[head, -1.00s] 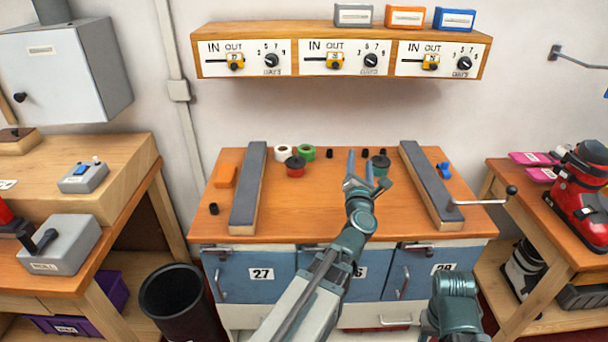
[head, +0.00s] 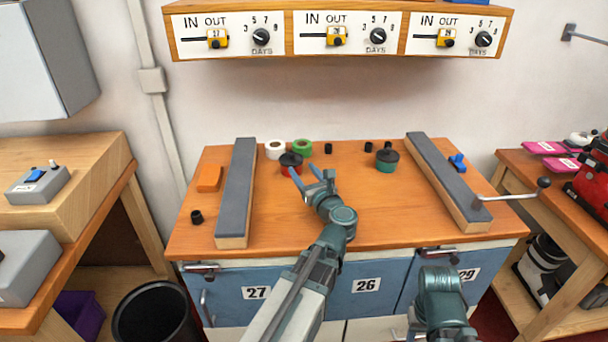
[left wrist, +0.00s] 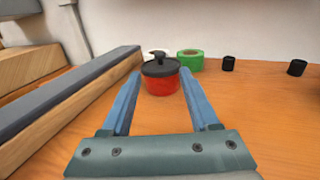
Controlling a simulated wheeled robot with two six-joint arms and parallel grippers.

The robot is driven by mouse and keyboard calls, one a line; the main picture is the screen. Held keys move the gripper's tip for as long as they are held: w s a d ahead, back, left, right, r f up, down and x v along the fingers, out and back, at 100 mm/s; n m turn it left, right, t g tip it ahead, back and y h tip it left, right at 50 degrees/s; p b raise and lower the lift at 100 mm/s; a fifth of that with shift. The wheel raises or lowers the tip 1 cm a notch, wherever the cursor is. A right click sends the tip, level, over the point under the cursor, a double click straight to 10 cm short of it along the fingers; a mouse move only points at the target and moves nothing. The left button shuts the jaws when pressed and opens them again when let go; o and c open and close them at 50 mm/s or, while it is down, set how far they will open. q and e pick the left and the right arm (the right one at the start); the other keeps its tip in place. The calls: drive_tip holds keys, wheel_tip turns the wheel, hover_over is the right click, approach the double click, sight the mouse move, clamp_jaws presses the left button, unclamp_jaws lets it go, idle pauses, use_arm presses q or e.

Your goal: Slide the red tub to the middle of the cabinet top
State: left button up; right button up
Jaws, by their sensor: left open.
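The red tub (head: 290,170) with a dark lid and knob stands upright on the wooden cabinet top (head: 275,224), left of its middle. In the left wrist view the red tub (left wrist: 160,80) lies straight ahead, just beyond and between the fingertips. My left gripper (head: 306,174) is open, its blue fingers pointing at the tub from the near right; it also shows in the left wrist view (left wrist: 160,88). Nothing is held in it. I cannot tell whether a fingertip touches the tub. Of my right arm only a link shows at the bottom right; its gripper is out of view.
A green tub (head: 386,164) stands right of the middle. White tape (head: 275,149) and green tape (head: 302,146) rolls lie behind the red tub. Long grey-topped bars (head: 238,185) and (head: 445,175) flank the top. Small black pieces (head: 328,148) stand at the back. The middle front is bare.

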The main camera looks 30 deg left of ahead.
use_arm(q)
drive_tip(key=x, duration=1.3)
drive_tip(key=shift+s, duration=0.1)
clamp_jaws()
idle(0.9)
unclamp_jaws()
drive_tip(key=shift+d, duration=0.1)
drive_tip(key=v, duration=1.3)
drive_tip(key=shift+s+d, duration=0.2)
drive_tip(key=shift+d, duration=0.05)
